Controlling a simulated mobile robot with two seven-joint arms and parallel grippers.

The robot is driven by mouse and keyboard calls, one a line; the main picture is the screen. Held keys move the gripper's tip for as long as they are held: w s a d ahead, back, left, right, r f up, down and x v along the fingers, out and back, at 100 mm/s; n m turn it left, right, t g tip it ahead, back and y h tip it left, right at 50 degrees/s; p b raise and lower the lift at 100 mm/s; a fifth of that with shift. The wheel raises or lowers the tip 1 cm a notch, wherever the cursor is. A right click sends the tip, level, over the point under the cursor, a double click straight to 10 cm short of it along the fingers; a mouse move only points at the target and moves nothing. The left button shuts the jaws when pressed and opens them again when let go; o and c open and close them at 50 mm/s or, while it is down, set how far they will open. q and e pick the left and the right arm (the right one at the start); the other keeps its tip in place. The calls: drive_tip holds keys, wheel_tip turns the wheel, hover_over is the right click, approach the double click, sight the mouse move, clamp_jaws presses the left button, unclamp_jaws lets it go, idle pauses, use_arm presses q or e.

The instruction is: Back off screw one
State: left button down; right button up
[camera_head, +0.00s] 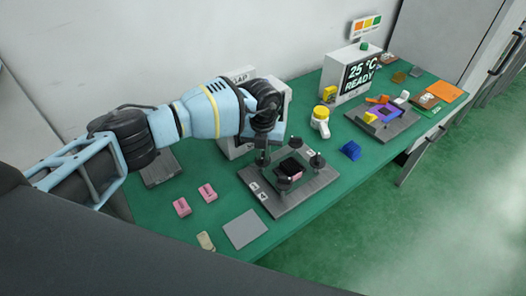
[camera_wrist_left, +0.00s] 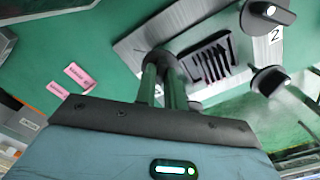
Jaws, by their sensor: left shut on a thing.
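A grey metal fixture plate (camera_head: 290,203) lies on the green bench with black knob-headed screws at its corners. My left gripper (camera_head: 262,156) reaches down to the screw at the plate's left rear corner. In the left wrist view its fingers (camera_wrist_left: 168,75) are shut on that black screw knob (camera_wrist_left: 160,60). The number beside this knob is hidden. Another knob (camera_wrist_left: 268,14) stands near a label "2", and a third (camera_wrist_left: 268,80) is to the right. A black block (camera_head: 291,167) with a pink side sits between the screws. My right gripper is not in view.
Two pink blocks (camera_head: 182,207) and a flat grey plate (camera_head: 245,229) lie left of the fixture. A white panel stands behind the gripper.

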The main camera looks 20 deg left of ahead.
sight(263, 155)
use_arm(q)
drive_tip(key=shift+r, duration=0.15)
drive_tip(key=c, duration=1.5)
unclamp_jaws()
drive_tip(key=shift+r, duration=3.85)
